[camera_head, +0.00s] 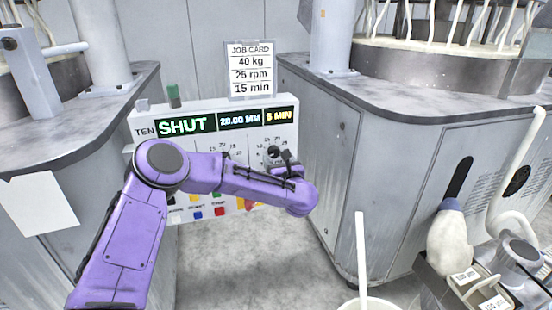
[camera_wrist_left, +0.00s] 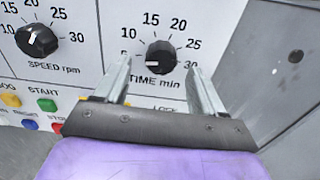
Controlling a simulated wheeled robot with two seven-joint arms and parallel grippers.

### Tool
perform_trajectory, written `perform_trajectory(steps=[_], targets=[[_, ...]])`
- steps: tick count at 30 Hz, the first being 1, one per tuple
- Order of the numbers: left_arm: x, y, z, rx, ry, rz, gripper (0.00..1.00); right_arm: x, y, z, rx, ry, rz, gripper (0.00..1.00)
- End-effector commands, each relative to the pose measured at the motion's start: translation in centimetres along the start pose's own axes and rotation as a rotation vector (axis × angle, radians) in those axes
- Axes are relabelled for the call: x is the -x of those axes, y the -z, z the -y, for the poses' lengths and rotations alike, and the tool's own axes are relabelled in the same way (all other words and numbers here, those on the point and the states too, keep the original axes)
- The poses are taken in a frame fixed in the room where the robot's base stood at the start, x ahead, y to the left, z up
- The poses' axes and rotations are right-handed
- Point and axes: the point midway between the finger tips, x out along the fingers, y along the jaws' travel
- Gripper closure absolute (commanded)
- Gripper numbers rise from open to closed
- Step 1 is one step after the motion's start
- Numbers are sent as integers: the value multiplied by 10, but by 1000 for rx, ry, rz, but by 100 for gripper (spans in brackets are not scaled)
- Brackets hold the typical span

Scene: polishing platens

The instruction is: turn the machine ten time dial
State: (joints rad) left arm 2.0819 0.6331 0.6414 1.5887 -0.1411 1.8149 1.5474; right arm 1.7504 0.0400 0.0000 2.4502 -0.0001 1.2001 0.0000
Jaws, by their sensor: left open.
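The black time dial (camera_wrist_left: 161,55) is on the white control panel (camera_head: 145,150), with a scale marked from 5 to 30 min. Its white mark points left, near 5. In the head view the dial (camera_head: 274,153) shows just above my left gripper (camera_head: 289,158). The panel display (camera_head: 226,121) reads SHUT, 20.00 MM and 5 MIN. In the left wrist view my left gripper (camera_wrist_left: 162,68) is open and empty, its fingers pointing at the panel on either side of the dial. I cannot tell whether they touch it. My right gripper is not in view.
The speed dial (camera_wrist_left: 37,40) is left of the time dial, with coloured buttons (camera_wrist_left: 48,104) below. A job card (camera_head: 250,70) above the panel reads 40 kg, 25 rpm, 15 min. Grey machine cabinets (camera_head: 395,130) flank the panel.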

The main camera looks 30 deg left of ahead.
Motion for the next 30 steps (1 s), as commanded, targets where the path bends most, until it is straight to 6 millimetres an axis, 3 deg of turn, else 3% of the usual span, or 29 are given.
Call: perform_trajectory(steps=[6,14,19,20,30], targets=[[-26,1,1,-3,2,0,31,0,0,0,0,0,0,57],[-28,1,1,-4,3,0,31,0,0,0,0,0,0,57],[-28,1,1,-4,3,0,83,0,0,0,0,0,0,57],[-28,1,1,-4,3,0,87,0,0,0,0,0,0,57],[-28,1,1,-45,3,0,87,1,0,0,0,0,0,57]])
